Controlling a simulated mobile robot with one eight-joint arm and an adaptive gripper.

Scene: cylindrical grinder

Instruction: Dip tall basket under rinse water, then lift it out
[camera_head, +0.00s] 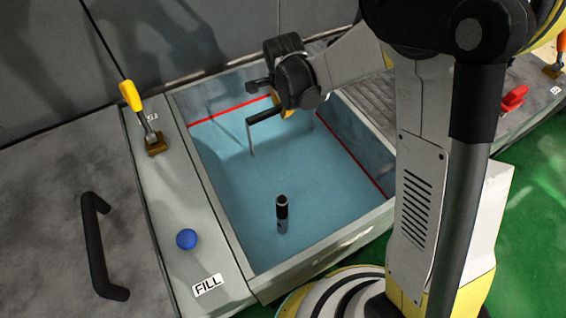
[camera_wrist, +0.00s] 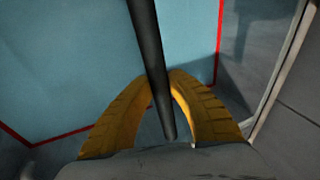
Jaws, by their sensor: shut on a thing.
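The rinse tank (camera_head: 325,243) holds blue water (camera_head: 240,200), with a red line around its inner walls. My gripper (camera_head: 284,107) is over the far part of the tank, its yellow fingers partly hidden by the wrist. It is shut on the dark bar handle (camera_head: 262,117) of the tall basket. A thin upright of the handle (camera_head: 252,142) runs down towards the water. The basket's body cannot be made out. In the wrist view the dark handle bar (camera_wrist: 148,40) passes between my yellow fingers (camera_wrist: 163,78), with blue water behind it.
A dark upright pipe (camera_head: 282,208) stands in the near part of the tank. On the left ledge are a yellow-handled lever (camera_head: 132,98), a blue button (camera_head: 186,239) and a FILL label (camera_head: 207,285). A ribbed surface (camera_head: 372,102) and a red handle (camera_head: 514,97) lie to the right.

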